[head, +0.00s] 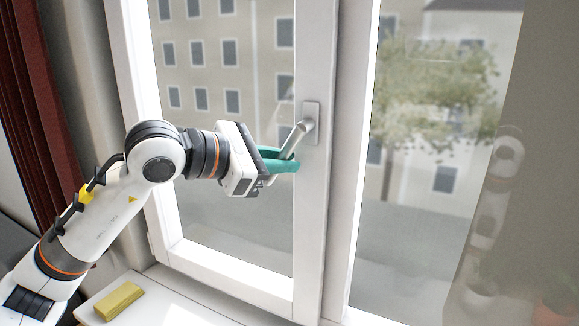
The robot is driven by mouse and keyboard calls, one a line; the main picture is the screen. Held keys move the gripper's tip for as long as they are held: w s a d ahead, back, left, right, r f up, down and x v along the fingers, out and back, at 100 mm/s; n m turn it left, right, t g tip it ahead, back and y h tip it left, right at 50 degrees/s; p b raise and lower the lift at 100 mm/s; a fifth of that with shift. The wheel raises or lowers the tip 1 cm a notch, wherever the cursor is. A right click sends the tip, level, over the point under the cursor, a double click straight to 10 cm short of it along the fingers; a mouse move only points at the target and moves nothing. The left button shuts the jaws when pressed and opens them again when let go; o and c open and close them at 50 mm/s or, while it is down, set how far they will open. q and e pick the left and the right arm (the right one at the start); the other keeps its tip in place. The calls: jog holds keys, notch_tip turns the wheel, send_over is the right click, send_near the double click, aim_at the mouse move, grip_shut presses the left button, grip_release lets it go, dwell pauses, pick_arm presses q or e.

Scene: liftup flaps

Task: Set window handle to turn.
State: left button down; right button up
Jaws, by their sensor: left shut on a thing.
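The window handle (298,136) is a light metal lever on a plate (311,123) on the white middle frame of the window. It slants down and to the left from its pivot. My left gripper (285,160) comes in from the left, with its green fingers shut around the lower end of the lever. The fingers hide part of that end. The left window sash (227,266) looks closed in its frame. My right gripper is not in view.
A white sill (165,312) lies below the window with a yellow block (119,301) on it. A dark red curtain (40,100) hangs at the far left. A grey surface (540,150) with a faint reflection of an arm stands at the right.

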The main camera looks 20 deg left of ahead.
pick_arm(q)
jog(key=shift+w+a+r+m+y, duration=0.15)
jog(key=shift+a+r+m+y, duration=0.5)
jog(key=shift+m+y, duration=0.25)
jog(key=shift+a+r+m+y+p, duration=0.45)
jog(key=shift+r+m+y+p, duration=0.1)
jog(key=shift+m+y, duration=0.25)
jog(key=shift+w+a+r+m+y, duration=0.1)
jog(key=shift+a+r+m+y, duration=0.1)
jog(key=shift+r+m+y, duration=0.35)
jog(key=shift+w+a+r+m+y, duration=0.15)
jog(key=shift+r+m+y, duration=0.2)
jog(key=shift+y, duration=0.3)
jog(key=shift+s+a+r+m+y+p, duration=0.1)
jog(key=shift+r+m+y+p, duration=0.2)
jog(key=shift+r+m+y, duration=0.35)
jog(key=c, duration=1.4)
grip_release()
